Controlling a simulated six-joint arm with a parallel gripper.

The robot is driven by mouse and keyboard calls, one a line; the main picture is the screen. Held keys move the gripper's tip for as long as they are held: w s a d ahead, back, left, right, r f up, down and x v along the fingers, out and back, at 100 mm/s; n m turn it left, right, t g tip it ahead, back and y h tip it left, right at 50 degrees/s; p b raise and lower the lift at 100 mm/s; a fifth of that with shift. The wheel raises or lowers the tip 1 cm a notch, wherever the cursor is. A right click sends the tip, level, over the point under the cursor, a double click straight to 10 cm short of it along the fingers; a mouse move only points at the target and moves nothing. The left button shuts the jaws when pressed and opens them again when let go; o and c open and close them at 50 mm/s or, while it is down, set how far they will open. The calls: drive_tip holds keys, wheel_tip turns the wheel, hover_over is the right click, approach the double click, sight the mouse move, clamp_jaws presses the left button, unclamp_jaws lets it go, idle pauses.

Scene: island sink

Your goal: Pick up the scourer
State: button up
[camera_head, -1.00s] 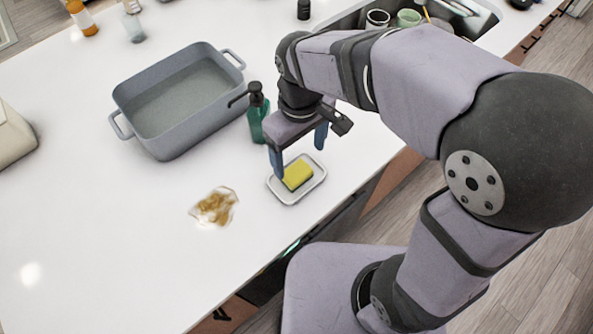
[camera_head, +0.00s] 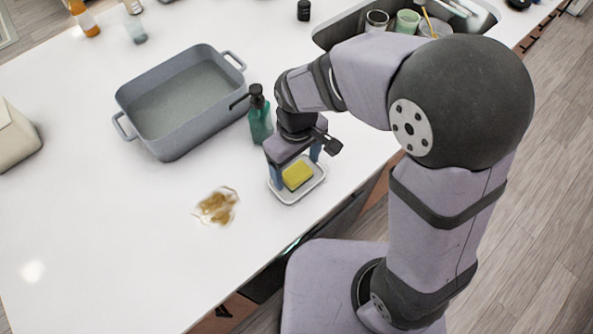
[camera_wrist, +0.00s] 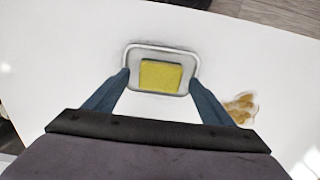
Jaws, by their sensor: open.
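The yellow scourer (camera_head: 297,175) lies in a small white dish (camera_head: 309,189) near the counter's front edge. In the wrist view the scourer (camera_wrist: 161,75) sits in the middle of the dish (camera_wrist: 160,48), between my two fingers. My gripper (camera_head: 295,167) is open and empty, pointing down over the dish. In the wrist view my gripper (camera_wrist: 160,80) has one fingertip near each short side of the dish. I cannot tell whether the fingertips touch the dish.
A green pump bottle (camera_head: 260,118) stands close behind the dish. A grey roasting pan (camera_head: 180,104) is behind to the left. A brown stain (camera_head: 216,206) lies left of the dish. A sink (camera_head: 330,36) with cups is at the back. The front left counter is clear.

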sight(297, 172)
drive_tip(key=shift+f, duration=0.7)
drive_tip(key=c, duration=1.1)
drive_tip(key=shift+c, duration=0.2)
wheel_tip(297, 172, up, 10)
drive_tip(key=b, duration=0.1)
